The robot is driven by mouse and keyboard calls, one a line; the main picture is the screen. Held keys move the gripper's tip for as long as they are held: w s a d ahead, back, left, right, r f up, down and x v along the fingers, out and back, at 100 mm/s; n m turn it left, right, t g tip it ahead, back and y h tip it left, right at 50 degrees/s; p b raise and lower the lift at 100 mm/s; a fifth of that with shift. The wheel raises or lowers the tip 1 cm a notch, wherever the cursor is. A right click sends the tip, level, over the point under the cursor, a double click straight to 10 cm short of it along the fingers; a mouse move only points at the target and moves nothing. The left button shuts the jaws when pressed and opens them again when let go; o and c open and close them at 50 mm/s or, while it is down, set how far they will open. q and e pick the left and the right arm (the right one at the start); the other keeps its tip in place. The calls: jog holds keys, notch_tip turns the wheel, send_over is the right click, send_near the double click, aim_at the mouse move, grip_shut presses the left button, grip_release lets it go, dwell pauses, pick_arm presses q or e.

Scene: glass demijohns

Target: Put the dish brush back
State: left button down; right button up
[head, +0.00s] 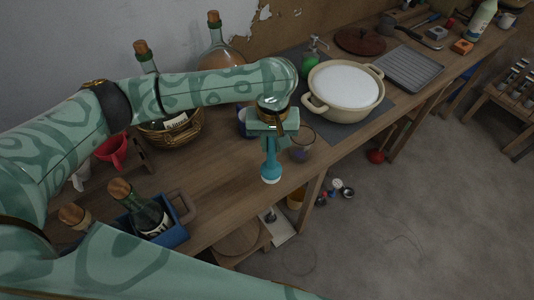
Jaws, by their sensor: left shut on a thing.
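My left gripper (270,142) is shut on the dish brush (271,166), a teal brush with a pale round end. The brush hangs upright below the jaws, with its pale end down, near the front edge of the wooden table (222,185). Its upper part is hidden by the gripper. I cannot tell whether the pale end touches the table. My right gripper is not in view.
A clear glass (303,146) stands just right of the brush, with a blue mug (243,124) behind the gripper. A cream basin (343,95) of white foam, a green soap bottle (310,64) and a grey rack (408,69) stand farther right. A blue crate (174,236) holds a bottle.

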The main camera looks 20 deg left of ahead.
pick_arm(q)
jog(key=shift+w+a+f, duration=0.1)
jog(key=shift+w+f, duration=0.1)
jog(key=f+b, duration=0.1)
jog(key=a+f+b, duration=0.1)
jog(key=f, duration=0.1)
jog(key=f+b, duration=0.1)
jog(key=f, duration=0.1)
jog(key=shift+w+a, duration=0.2)
jog(key=shift+w, duration=0.15)
jog(key=shift+w+r, duration=0.1)
jog(key=shift+r, duration=0.05)
jog(key=c, duration=1.3)
grip_release()
jog(key=shift+o, duration=0.2)
